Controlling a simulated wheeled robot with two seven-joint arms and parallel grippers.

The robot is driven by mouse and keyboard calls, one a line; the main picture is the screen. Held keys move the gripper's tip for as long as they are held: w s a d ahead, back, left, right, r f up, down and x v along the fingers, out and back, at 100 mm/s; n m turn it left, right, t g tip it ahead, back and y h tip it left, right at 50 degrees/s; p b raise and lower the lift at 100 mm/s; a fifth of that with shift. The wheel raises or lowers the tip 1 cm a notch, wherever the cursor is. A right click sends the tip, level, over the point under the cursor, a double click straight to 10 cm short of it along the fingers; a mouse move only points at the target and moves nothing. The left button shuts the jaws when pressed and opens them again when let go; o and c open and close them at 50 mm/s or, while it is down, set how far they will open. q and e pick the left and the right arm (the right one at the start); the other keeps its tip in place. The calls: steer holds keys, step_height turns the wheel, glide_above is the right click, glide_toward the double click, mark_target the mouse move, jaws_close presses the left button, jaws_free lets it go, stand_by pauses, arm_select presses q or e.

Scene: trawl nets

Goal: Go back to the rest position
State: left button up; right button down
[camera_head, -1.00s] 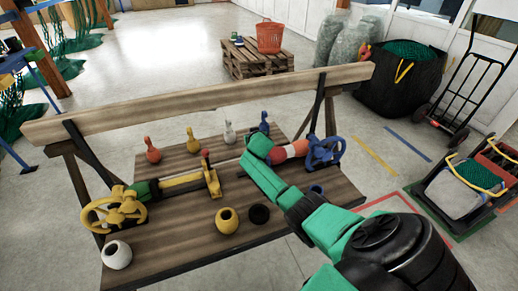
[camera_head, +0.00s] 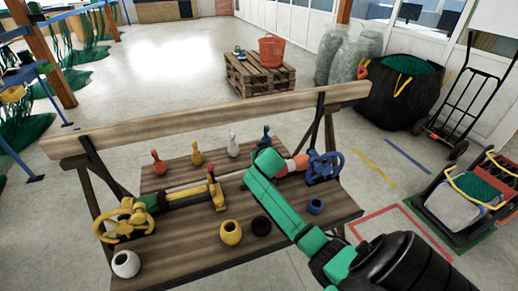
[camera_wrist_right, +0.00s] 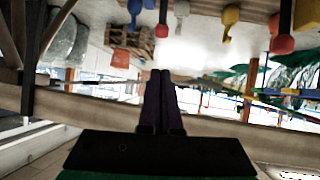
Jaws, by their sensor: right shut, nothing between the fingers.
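My right arm reaches from the lower right over the wooden workbench (camera_head: 190,240) in the head view. Its end lies in front of the back row of pins, and the fingers are hidden there. In the right wrist view my right gripper (camera_wrist_right: 161,76) has its two dark fingers together, with nothing between them. That view looks upside down, with the beam behind the fingers. My left arm and gripper are not in view.
The bench holds red, yellow, white and blue pins (camera_head: 196,153), a yellow handwheel (camera_head: 105,226), a blue handwheel (camera_head: 340,165) and small pots (camera_head: 231,232). A wooden beam (camera_head: 200,121) runs along its back. Behind are a pallet stack (camera_head: 258,80) and hand truck (camera_head: 462,90).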

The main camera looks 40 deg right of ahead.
steer(key=s+a+f+n+g+y, duration=0.3)
steer(key=s+a+f+g, duration=0.1)
steer(key=s+a, duration=0.85)
steer(key=s+a+f+n+g+y, duration=0.35)
steer(key=s+a, duration=0.55)
steer(key=s, duration=0.7)
step_height(320, 180, down, 24)
steer(key=s+b, duration=0.1)
steer(key=s, duration=0.1)
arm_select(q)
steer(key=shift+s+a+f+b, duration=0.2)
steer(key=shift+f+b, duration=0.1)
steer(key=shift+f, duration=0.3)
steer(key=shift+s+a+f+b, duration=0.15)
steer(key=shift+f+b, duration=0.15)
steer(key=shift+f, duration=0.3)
arm_select(e)
steer(key=s+d+f+g, duration=0.2)
steer(key=s+d+f, duration=0.1)
steer(key=s+f, duration=1.3)
steer(key=shift+s+n, duration=0.35)
steer(key=shift+s, duration=0.05)
steer(key=shift+h, duration=0.25)
